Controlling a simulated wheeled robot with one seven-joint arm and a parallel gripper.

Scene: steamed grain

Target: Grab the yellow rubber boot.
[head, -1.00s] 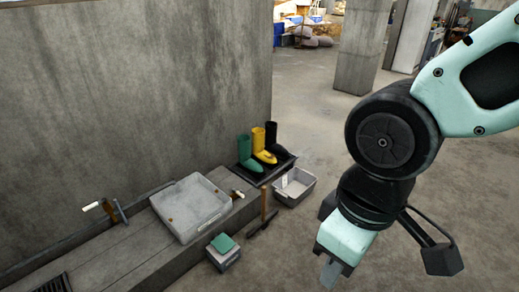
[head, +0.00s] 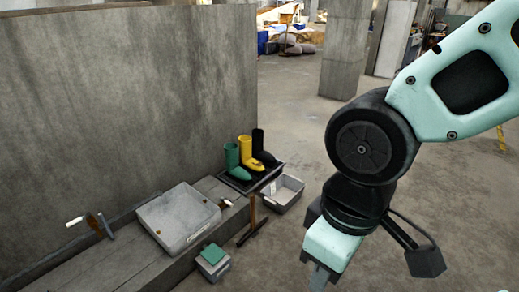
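The yellow rubber boot (head: 246,153) stands upright on a black tray (head: 272,174) by the end of the concrete wall, its toe toward the lower right. A green boot (head: 233,160) stands to its left and a black boot (head: 259,147) to its right, both close beside it. My gripper (head: 318,278) hangs at the lower right of the head view, pointing down, well apart from the boots. Its fingers are small and partly out of sight at the bottom, so I cannot tell whether they are open.
A grey bin (head: 289,202) sits on the floor in front of the boot tray. A shallow white basin (head: 170,232) rests on the concrete ledge. A hammer (head: 254,222) and a small box with a green top (head: 212,258) stand by the ledge. Floor to the right is open.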

